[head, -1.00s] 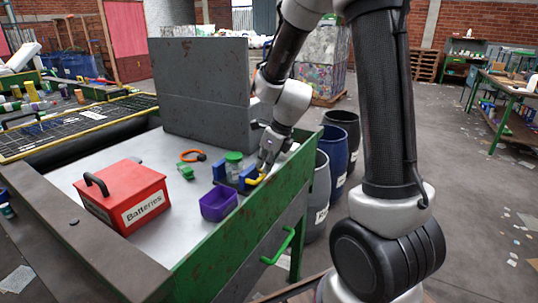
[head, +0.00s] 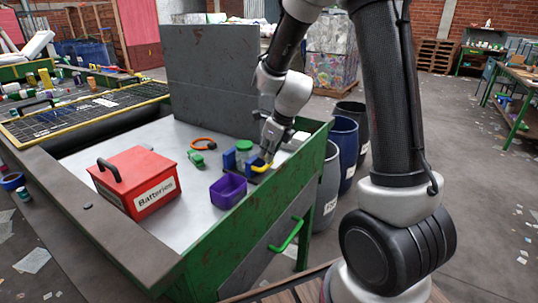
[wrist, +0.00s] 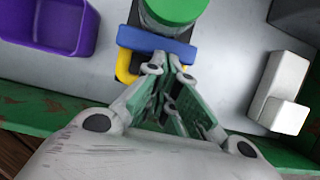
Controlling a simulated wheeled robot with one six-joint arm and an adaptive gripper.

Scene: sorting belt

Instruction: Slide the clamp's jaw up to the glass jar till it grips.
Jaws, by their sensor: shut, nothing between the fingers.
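The glass jar (wrist: 172,12) with a green lid stands upright in the clamp in the wrist view. In the head view its green lid (head: 244,145) shows between two blue jaws. The sliding blue jaw (wrist: 155,42) lies close against the jar's near side; I cannot tell whether they touch. The other blue jaw (head: 229,160) is on the jar's far side. A yellow handle (wrist: 125,68) sticks out by the sliding jaw. My gripper (wrist: 171,68) is shut and empty, its fingertips right at the sliding jaw's outer face. It also shows in the head view (head: 267,155).
A purple bin (head: 228,190) stands in front of the clamp, and a red Batteries box (head: 135,180) stands to its left. A green item (head: 196,158) and an orange ring (head: 203,144) lie behind. A white block (wrist: 280,95) lies right of my gripper. The green table edge is near.

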